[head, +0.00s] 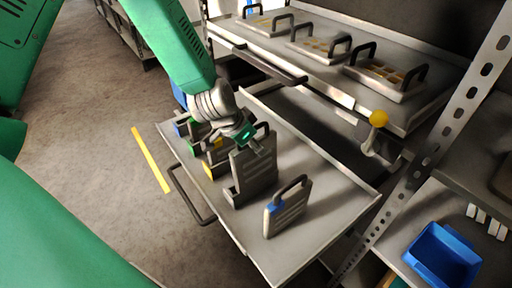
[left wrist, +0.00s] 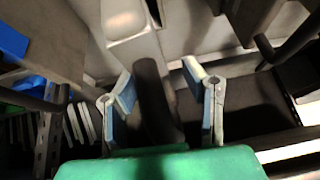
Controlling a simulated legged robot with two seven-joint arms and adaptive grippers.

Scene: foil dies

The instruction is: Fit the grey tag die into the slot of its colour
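In the head view a large grey die (head: 255,172) stands upright on the pulled-out tray (head: 325,243), among slots with blue, green and yellow marks. I see no other colour on it; whether it sits in a slot is hidden from this angle. My left gripper (head: 255,146) is at its top, by the dark handle. In the left wrist view my left gripper (left wrist: 163,95) is open, its two fingers on either side of a dark handle (left wrist: 155,100), with gaps beside it. My right gripper is not in view.
A blue-tagged die (head: 286,210) stands on the tray nearer the front. A shelf (head: 340,75) above holds several plates with handles. A blue bin (head: 441,255) is on the right rack.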

